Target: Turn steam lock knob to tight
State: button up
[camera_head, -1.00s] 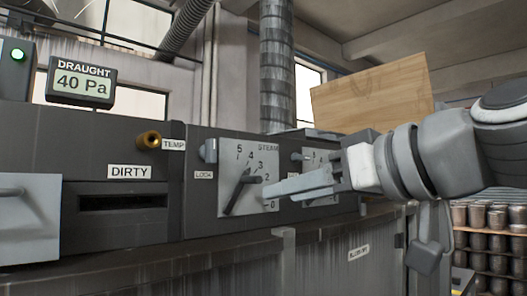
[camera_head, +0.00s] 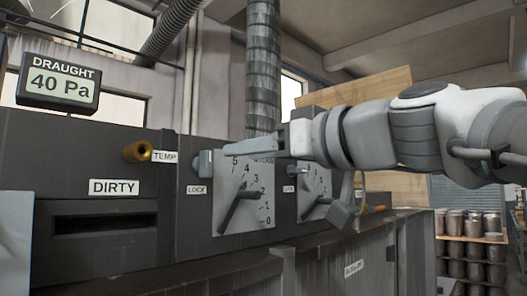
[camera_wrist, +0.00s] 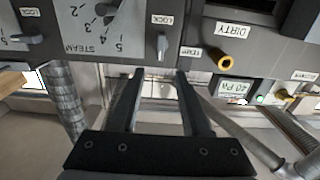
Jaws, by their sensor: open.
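The steam lock knob (camera_head: 203,163) is a small grey lever above a LOCK label, left of the pale steam dial (camera_head: 258,222). It also shows in the wrist view (camera_wrist: 162,46), pointing roughly along the picture's vertical, just beyond the fingertips. I see no tight mark. My gripper (camera_head: 226,153) reaches in from the right, over the dial's top edge, with its tips close to the knob. In the wrist view the two fingers of my gripper (camera_wrist: 160,74) are apart with nothing between them. Contact with the knob cannot be told.
The steam dial's dark pointer (camera_head: 238,207) sticks out below my fingers. A second dial (camera_head: 316,192) with its own lock stands to the right. A brass TEMP knob (camera_head: 137,152) and a DIRTY slot (camera_head: 105,220) are to the left. A wooden board (camera_head: 385,90) stands behind my arm.

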aim_at(210, 157)
jog(key=p+x, duration=0.2)
jog(key=x, duration=0.8)
grip_shut()
